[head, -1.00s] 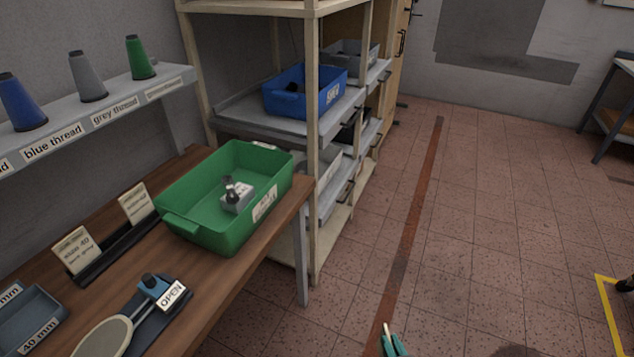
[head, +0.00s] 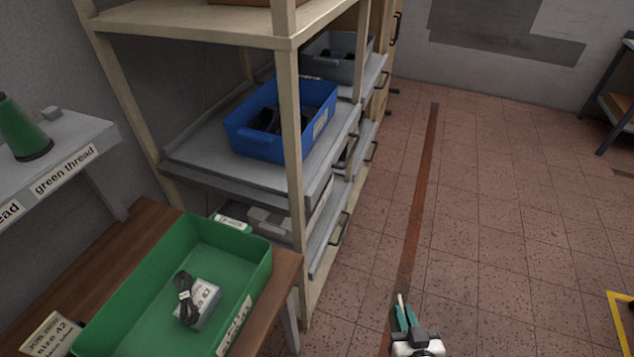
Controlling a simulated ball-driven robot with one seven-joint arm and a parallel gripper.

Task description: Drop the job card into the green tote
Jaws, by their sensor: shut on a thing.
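The green tote (head: 256,258) stands on the wooden bench at the lower left. It is open at the top. Inside lies a small grey box labelled 42 (head: 205,297) with a dark looped item on it. My gripper (head: 403,312), with teal fingers, is at the bottom, right of the tote and apart from it, over the floor. A thin pale edge (head: 400,299) shows between its fingers; it looks like the job card seen edge-on, and its face is hidden. Another card (head: 50,335), reading size 42, stands at the lower left by the tote.
A shelf rack with a blue bin (head: 265,140) and a grey bin (head: 333,62) stands behind the tote. Its pale post (head: 292,150) rises near the bench corner. A thread shelf (head: 75,150) is at left.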

